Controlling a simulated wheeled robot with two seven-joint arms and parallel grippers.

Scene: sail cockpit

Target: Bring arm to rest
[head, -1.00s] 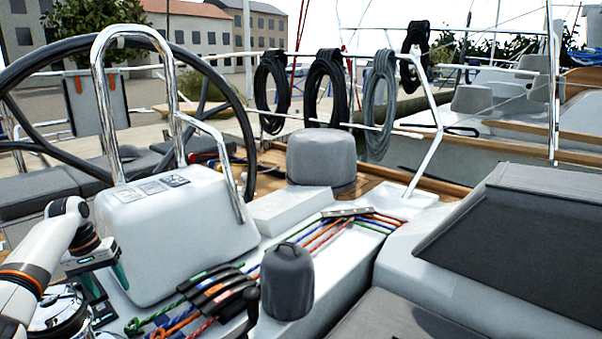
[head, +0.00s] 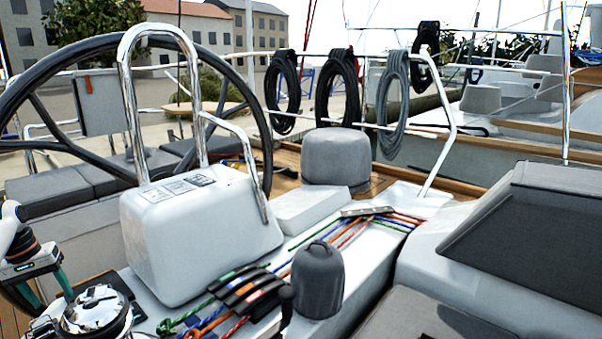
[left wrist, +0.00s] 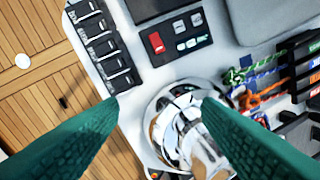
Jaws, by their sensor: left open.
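My left gripper (head: 45,292) is at the lower left of the head view, beside the white steering pedestal (head: 200,225). Its two green fingers are spread apart with nothing between them. In the left wrist view the fingers of my left gripper (left wrist: 160,110) reach in from the lower corners, above the console. A shiny chrome winch (head: 97,312) stands just right of the gripper, and it also shows in the left wrist view (left wrist: 185,125) between and beyond the fingertips. My right gripper is in neither view.
Black rope clutches (head: 245,288) with coloured lines and a grey covered winch (head: 318,280) stand to the right. A large black wheel (head: 30,85) and chrome rail rise behind the pedestal. A switch panel (left wrist: 103,45) and wooden deck (left wrist: 35,60) lie under the left gripper.

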